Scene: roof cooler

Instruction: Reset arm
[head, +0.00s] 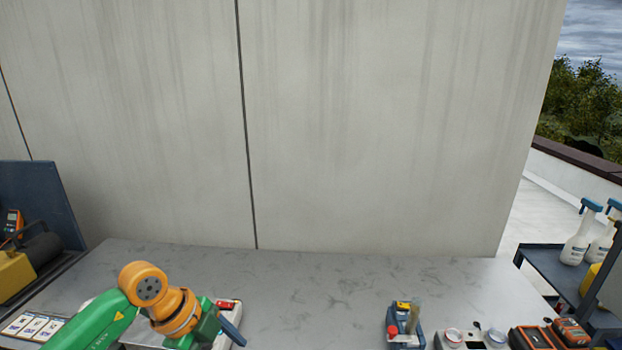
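My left arm, green with orange joints, comes in at the lower left and bends over the grey worktop (330,285). My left gripper (228,331) is at its end, low in the head view. One blue-grey finger-like part shows there, and the rest is cut off or hidden by the wrist. I cannot tell whether it is open or shut, or whether it holds anything. A pale box with a red part (226,304) sits right behind it, partly hidden. My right arm and gripper are not in view.
A blue holder (403,330) with small items stands right of centre. A grey switch unit (470,341) and orange-and-black devices (570,331) are at the lower right. Spray bottles (579,235) stand on a dark cart (550,266). A concrete wall (380,130) rises behind. The middle worktop is clear.

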